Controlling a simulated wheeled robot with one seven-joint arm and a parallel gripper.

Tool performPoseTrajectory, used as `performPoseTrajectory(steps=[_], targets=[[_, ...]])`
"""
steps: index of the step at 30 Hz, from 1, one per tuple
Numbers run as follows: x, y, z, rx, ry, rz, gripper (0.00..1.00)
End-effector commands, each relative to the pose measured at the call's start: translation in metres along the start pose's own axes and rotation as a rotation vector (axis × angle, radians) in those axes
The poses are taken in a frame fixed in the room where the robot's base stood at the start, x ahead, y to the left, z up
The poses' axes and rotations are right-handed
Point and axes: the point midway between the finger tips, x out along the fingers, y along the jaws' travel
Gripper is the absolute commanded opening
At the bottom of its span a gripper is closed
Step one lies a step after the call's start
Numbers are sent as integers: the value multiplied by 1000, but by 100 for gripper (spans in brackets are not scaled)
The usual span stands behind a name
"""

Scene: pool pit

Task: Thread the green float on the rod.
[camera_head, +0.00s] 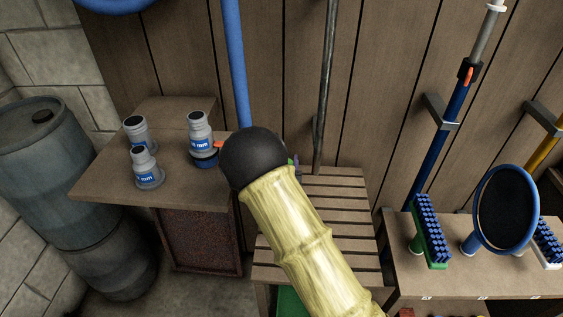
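A dark grey metal rod (326,85) stands nearly upright by the plank wall, its lower end at the slatted wooden bench (340,205). My arm, yellow and bamboo-like with a black rounded joint, crosses the middle of the view and covers part of the bench. My gripper is hidden behind it, so its fingers cannot be seen. A small green and purple bit (294,161) peeks out at the right edge of the black joint, left of the rod's lower part. I cannot tell whether it is the green float. No whole float shows.
Several grey fittings (199,130) stand on a wooden table (110,188) at left, beside blue-grey barrels (45,150). A blue pole (236,70) rises behind my arm. At right, a low shelf (420,278) holds brushes (430,230) and a blue-rimmed oval (505,210).

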Motion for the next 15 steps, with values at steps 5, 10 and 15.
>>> performPoseTrajectory(steps=[5, 10, 15], targets=[[0, 0, 7, 0, 0, 0, 34], [0, 0, 12, 0, 0, 0, 34], [0, 0, 16, 0, 0, 0, 34]])
